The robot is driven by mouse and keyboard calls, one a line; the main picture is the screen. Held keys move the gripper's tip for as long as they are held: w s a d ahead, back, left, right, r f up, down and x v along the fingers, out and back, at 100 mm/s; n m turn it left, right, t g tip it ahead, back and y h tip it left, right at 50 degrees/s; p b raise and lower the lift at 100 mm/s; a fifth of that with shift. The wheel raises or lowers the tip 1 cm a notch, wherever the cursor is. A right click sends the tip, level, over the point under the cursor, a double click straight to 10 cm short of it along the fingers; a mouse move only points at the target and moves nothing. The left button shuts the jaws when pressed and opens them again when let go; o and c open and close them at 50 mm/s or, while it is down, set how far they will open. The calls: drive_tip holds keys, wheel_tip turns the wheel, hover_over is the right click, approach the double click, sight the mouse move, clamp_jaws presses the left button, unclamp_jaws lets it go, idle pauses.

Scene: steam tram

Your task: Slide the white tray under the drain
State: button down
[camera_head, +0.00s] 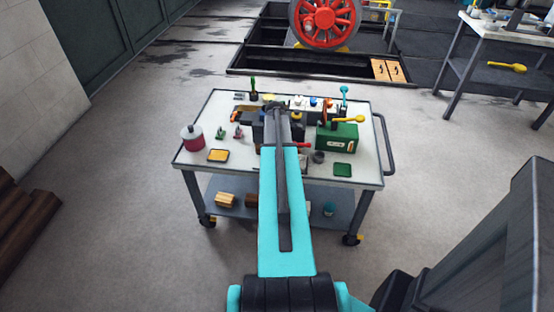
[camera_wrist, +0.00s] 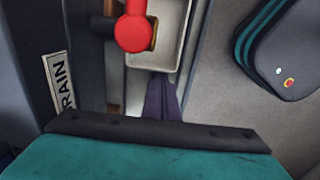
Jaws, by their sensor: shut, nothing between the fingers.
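The white tray (camera_wrist: 172,35) shows in the wrist view as a pale, shallow, rimmed shape at the top centre. A red valve handle (camera_wrist: 132,32) on a brass fitting covers its left part. A white label (camera_wrist: 62,85) on the left reads "RAIN", its start cut off or unclear. My gripper (camera_wrist: 160,84) is shut and empty, its dark fingers close to the tray's near edge; I cannot tell if they touch. In the head view my gripper (camera_head: 276,107) is over the cart, and my arm hides the tray.
The cart top (camera_head: 230,110) holds a green toolbox (camera_head: 337,137) right of my arm, a red pot (camera_head: 193,138) and a yellow dish (camera_head: 218,155) at left, and a green dish (camera_head: 342,170) near the front. A dark teal-striped case (camera_wrist: 280,45) is at right in the wrist view.

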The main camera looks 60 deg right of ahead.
drive_tip(key=shift+w+a, duration=0.3)
drive_tip(key=shift+w, duration=0.3)
drive_tip(key=shift+w+a+p, duration=0.15)
drive_tip(key=shift+w+a, duration=0.1)
drive_tip(key=shift+w, duration=0.3)
drive_tip(key=shift+w+a+p, duration=0.15)
drive_tip(key=shift+w+a, duration=0.1)
drive_tip(key=shift+w, duration=0.3)
wheel_tip(320, 180, up, 10)
drive_tip(key=shift+s+d+b, duration=0.15)
drive_tip(key=shift+s+b, duration=0.1)
drive_tip(key=shift+b, duration=0.15)
